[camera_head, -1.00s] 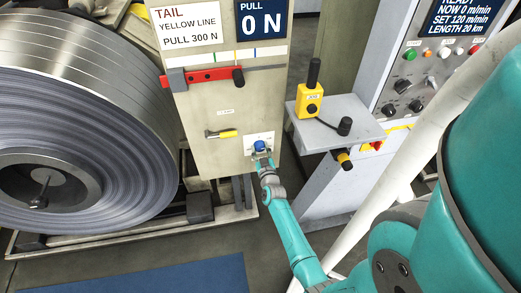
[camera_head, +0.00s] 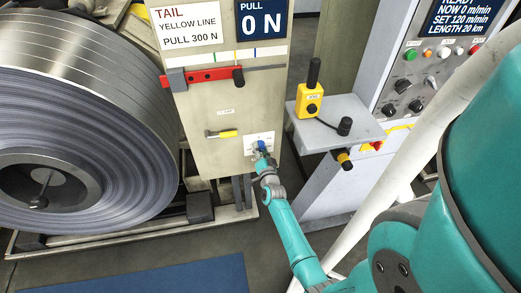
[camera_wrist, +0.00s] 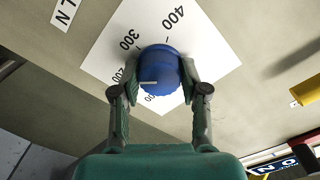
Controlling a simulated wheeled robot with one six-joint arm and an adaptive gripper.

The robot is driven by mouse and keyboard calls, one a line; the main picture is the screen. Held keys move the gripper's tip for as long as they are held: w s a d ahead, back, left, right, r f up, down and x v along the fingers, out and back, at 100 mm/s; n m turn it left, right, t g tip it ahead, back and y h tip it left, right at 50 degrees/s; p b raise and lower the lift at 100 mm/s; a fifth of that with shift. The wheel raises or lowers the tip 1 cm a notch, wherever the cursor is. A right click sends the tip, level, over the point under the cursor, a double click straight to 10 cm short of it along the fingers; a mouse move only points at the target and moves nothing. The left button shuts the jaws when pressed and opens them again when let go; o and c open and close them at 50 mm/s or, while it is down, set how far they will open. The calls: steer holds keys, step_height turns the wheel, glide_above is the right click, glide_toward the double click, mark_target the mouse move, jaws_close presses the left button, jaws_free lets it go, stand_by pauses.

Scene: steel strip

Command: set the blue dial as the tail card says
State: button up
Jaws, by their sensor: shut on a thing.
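The blue dial (camera_wrist: 158,68) sits on a white scale plate (camera_wrist: 205,62) in the wrist view, between my gripper's fingers (camera_wrist: 160,88). My gripper is shut on the dial, one finger on each side. The dial's white mark points left in that view, below the 300 print; the lower numbers are partly hidden by a finger and the dial. In the head view the dial (camera_head: 261,146) is at the panel's lower right, partly covered by my gripper (camera_head: 261,155). The tail card (camera_head: 185,26) reads "TAIL, YELLOW LINE, PULL 300 N". The pull display (camera_head: 262,20) reads 0 N.
A large steel coil (camera_head: 80,110) stands left of the panel (camera_head: 205,160). A red bar with a black knob (camera_head: 200,77) and a yellow-handled lever (camera_head: 222,134) are on the panel. A grey shelf (camera_head: 360,118) with a yellow pendant (camera_head: 309,100) juts out at right.

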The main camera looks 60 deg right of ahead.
steer(key=m, duration=0.4)
steer(key=shift+m, duration=0.3)
steer(key=m, duration=0.4)
steer(key=shift+m, duration=0.3)
steer(key=shift+f, duration=0.1)
steer(key=o, duration=1.1)
steer(key=shift+o, duration=0.2)
steer(key=shift+s+a, duration=0.1)
steer(key=v, duration=1.1)
steer(key=shift+s+a, duration=0.25)
steer(key=shift+a, duration=0.05)
